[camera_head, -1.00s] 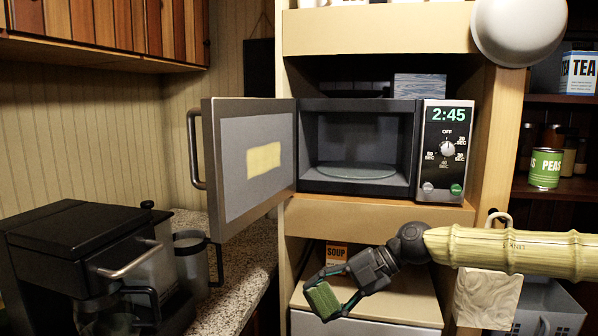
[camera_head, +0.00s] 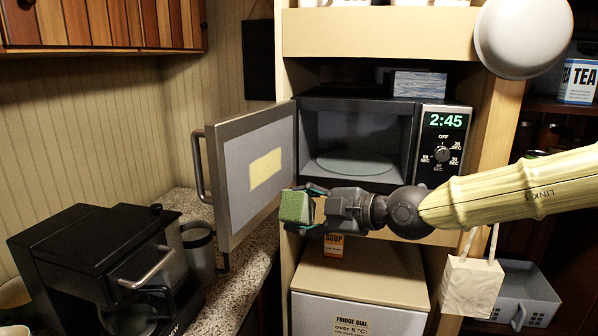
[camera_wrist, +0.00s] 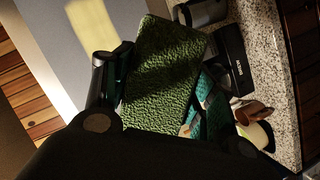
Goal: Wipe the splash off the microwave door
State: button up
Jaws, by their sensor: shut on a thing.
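The microwave (camera_head: 358,145) stands on a shelf with its door (camera_head: 238,135) swung open to the left. A pale yellow splash (camera_head: 265,168) marks the inner face of the door; it also shows at the top of the wrist view (camera_wrist: 92,25). My gripper (camera_head: 298,208) is shut on a green sponge (camera_head: 294,207), held low in front of the microwave opening, right of and below the splash. In the wrist view the textured sponge (camera_wrist: 165,75) sits between the fingers. I cannot tell how far the sponge is from the door.
A black coffee machine (camera_head: 95,260) and a grey mug (camera_head: 197,245) stand on the speckled counter (camera_head: 250,250) below the door. A white fridge (camera_head: 350,310) is under the microwave shelf.

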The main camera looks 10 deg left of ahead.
aim_at(270, 166)
jog(key=shift+m+t, duration=0.5)
jog(key=shift+t, duration=0.1)
jog(key=r, duration=0.1)
jog(key=r+p, duration=0.1)
jog(key=r, duration=0.1)
jog(key=r+p, duration=0.1)
jog(key=r, duration=0.1)
jog(key=shift+s+a+r, duration=0.25)
jog(key=shift+s+a, duration=0.05)
jog(key=shift+a, duration=0.1)
jog(key=shift+w+a, duration=0.2)
jog(key=shift+a, duration=0.8)
jog(key=shift+w+a, duration=0.15)
jog(key=shift+a, duration=0.8)
jog(key=shift+w+a, duration=0.2)
jog(key=shift+a, duration=0.8)
jog(key=shift+w+a+b, duration=0.25)
jog(key=shift+a+b, duration=0.2)
jog(key=shift+a, duration=0.8)
